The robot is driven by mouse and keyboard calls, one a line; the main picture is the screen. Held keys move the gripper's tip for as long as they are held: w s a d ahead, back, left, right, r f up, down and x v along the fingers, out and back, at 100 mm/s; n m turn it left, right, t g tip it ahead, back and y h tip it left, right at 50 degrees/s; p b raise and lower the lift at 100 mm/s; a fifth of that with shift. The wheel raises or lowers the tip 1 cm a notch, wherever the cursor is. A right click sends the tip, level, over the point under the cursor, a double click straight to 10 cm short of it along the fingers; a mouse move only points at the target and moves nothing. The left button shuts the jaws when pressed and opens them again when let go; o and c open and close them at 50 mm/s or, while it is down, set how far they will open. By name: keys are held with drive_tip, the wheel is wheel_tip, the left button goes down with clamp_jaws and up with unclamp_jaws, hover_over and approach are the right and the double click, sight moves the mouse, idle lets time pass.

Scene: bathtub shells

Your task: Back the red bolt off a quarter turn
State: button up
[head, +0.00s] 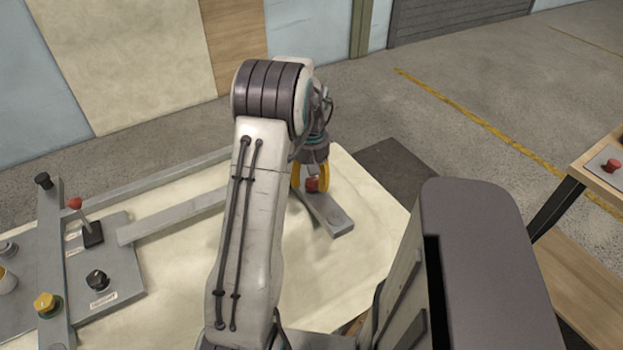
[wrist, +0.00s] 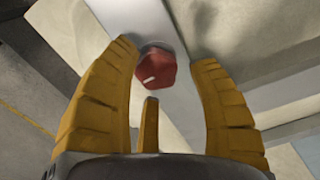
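The red bolt (wrist: 155,70) has an angular head with a white mark on it and stands on a grey metal bar. In the head view the red bolt (head: 312,185) shows under my gripper, near the bar's end. My gripper (wrist: 165,55) has yellow fingers, spread to either side of the bolt with visible gaps, so it is open. A third, shorter finger stands below the bolt in the wrist view. My gripper also shows in the head view (head: 311,180), pointing down over the bolt. The far side of the bolt is partly out of sight.
The grey bar (head: 338,222) lies on a pale board (head: 340,270). A wooden table with a red button (head: 612,165) stands at right.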

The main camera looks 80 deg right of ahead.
sight(311, 180)
drive_tip(key=shift+o, duration=0.3)
drive_tip(key=shift+s+a+r, duration=0.1)
wheel_tip(311, 180, up, 12)
idle(0.6)
idle(0.7)
